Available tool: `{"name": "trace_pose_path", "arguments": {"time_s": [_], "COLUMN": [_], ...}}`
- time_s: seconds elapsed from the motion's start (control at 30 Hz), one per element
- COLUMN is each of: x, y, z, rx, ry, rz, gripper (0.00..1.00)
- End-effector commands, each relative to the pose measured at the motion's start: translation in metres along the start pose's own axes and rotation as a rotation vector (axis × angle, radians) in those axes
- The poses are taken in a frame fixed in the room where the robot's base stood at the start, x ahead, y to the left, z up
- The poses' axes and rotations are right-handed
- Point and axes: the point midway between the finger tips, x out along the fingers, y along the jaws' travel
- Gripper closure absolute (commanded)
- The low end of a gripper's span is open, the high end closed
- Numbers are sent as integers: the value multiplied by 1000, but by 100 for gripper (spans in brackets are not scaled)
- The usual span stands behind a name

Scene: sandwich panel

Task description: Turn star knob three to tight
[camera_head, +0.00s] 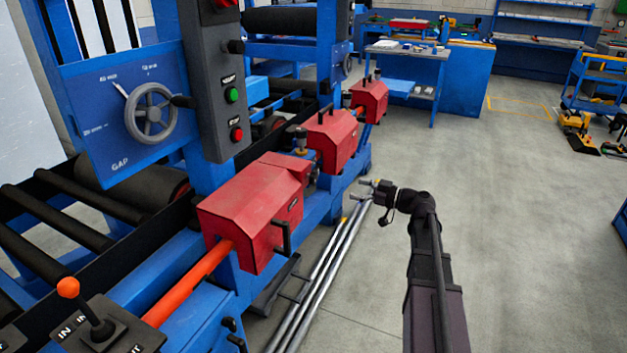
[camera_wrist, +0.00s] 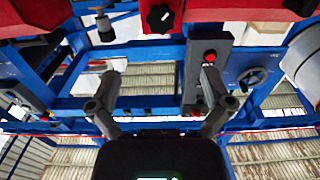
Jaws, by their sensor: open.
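My gripper (camera_head: 361,189) is open and empty, out over the floor to the right of the red housings in the head view. In the wrist view its two fingers (camera_wrist: 160,77) are spread wide with nothing between them. A black star-shaped knob (camera_wrist: 160,18) sits on a red housing at the top of the wrist view, beyond the fingertips and apart from them. No number is readable on it, so I cannot tell whether it is star knob three. A dark knob on a brass stem (camera_head: 299,138) stands between two red housings in the head view.
The blue machine carries red housings (camera_head: 262,208), a gap handwheel (camera_head: 151,113), and a control box with buttons (camera_head: 212,85). An orange-topped lever (camera_head: 85,310) is at lower left. Long metal bars (camera_head: 325,275) run beside the machine.

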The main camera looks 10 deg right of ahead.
Motion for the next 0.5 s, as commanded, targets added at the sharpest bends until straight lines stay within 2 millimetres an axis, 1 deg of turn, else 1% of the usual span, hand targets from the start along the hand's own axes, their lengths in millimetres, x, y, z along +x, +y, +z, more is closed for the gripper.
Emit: {"name": "trace_pose_path", "arguments": {"time_s": [0.27, 0.5], "x": [7, 29], "y": [0, 0], "z": [0, 0], "rx": [1, 1], "ry": [-1, -1], "rz": [-1, -2], "gripper": [0, 0]}}
